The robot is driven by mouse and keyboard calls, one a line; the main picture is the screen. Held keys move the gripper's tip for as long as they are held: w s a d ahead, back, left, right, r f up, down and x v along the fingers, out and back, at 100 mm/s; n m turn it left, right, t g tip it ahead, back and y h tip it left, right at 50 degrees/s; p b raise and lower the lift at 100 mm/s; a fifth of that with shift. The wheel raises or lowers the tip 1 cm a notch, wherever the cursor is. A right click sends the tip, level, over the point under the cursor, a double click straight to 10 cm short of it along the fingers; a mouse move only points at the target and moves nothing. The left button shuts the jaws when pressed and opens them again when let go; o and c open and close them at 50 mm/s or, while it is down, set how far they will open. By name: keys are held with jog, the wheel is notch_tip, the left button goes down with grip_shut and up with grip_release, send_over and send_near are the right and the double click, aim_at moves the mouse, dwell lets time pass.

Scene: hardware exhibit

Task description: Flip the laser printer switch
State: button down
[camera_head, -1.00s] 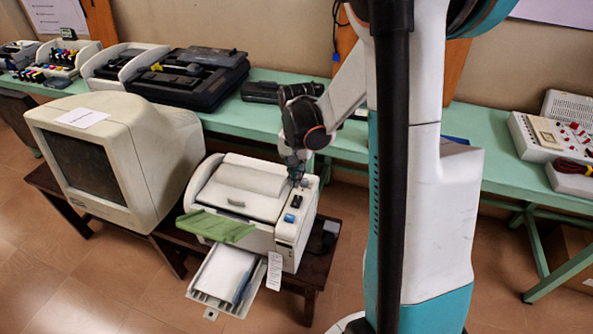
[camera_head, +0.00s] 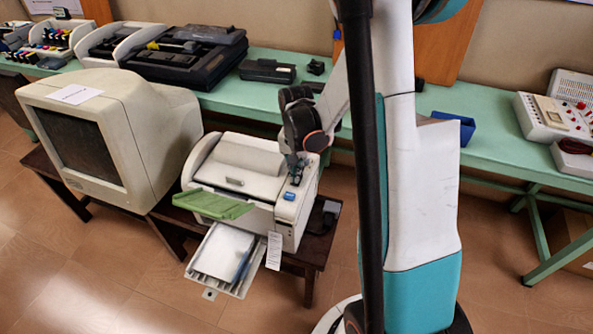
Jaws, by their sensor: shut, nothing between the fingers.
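The white laser printer (camera_head: 240,171) stands on a low dark wooden table, with a green flap (camera_head: 213,205) and an open paper tray (camera_head: 224,256) at its front. On the right of its top is a dark control strip with a blue button or switch (camera_head: 289,196). My gripper (camera_head: 295,181) is shut, with nothing seen in it. It points down at the dark part of the strip, just behind the blue switch. I cannot tell whether the fingertips touch the printer. The gripper hides part of the strip.
A bulky beige monitor (camera_head: 150,135) stands close on the printer's left. Behind is a green bench (camera_head: 225,95) with printers, a blue box (camera_head: 455,127) and a white panel with red knobs (camera_head: 550,118). A paper tag (camera_head: 274,250) hangs at the printer's front.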

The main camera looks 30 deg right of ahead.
jog(key=shift+s+a+f+t+h+b, duration=0.3)
jog(key=shift+f+h+b, duration=0.1)
jog(key=shift+h+b, duration=0.15)
jog(key=shift+s, duration=0.1)
jog(key=shift+s+a, duration=0.55)
jog(key=shift+a, duration=0.2)
jog(key=shift+r, duration=0.1)
jog(key=shift+w+r, duration=0.1)
jog(key=shift+r, duration=0.15)
notch_tip(320, 180, up, 13)
jog(key=s+a+p, duration=0.1)
jog(key=p, duration=0.5)
jog(key=shift+r, duration=0.2)
jog(key=shift+a, duration=0.1)
